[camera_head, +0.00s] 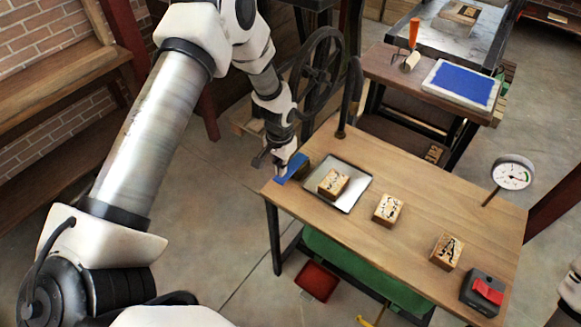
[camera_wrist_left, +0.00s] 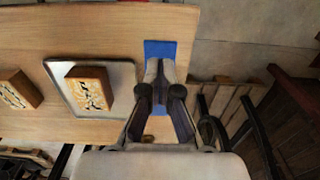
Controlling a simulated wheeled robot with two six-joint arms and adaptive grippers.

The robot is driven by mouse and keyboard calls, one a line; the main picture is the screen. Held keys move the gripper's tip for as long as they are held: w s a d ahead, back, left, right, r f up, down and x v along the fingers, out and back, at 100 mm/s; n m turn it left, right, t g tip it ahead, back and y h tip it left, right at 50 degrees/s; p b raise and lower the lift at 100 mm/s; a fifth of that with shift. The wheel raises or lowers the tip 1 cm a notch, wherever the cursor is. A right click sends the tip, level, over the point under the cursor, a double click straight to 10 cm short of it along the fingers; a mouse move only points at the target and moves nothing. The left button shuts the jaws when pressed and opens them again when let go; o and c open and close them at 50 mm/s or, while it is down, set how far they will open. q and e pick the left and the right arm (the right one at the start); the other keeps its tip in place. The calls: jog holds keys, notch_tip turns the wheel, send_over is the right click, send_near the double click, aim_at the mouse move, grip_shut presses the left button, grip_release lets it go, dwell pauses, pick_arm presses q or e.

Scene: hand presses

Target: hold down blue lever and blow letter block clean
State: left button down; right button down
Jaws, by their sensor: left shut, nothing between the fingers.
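The blue lever (camera_head: 296,167) is at the table's left corner, beside a pale metal tray (camera_head: 349,206). A wooden letter block (camera_head: 333,182) with dark markings sits on the tray. My left gripper (camera_head: 281,166) is shut and empty, its tips at the blue lever. In the left wrist view the fingers (camera_wrist_left: 161,66) overlap the blue lever (camera_wrist_left: 174,47) and hide its middle. I cannot tell whether they press on it. The tray (camera_wrist_left: 57,83) and its block (camera_wrist_left: 89,88) lie to the left there. My right gripper is not in view.
Two more letter blocks (camera_head: 388,209) (camera_head: 446,251) stand on the wooden table (camera_head: 405,240). A red switch on a grey box (camera_head: 486,291) and a round gauge (camera_head: 513,173) are at the right end. A dark upright pipe (camera_head: 346,105) rises behind the tray.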

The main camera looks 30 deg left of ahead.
pick_arm(q)
jog(key=shift+f, duration=0.2)
jog(key=shift+f+b, duration=1.05)
jog(key=shift+f, duration=0.55)
dwell(1.9)
notch_tip(320, 180, up, 7)
jog(key=p, duration=0.6)
jog(key=shift+r, duration=0.15)
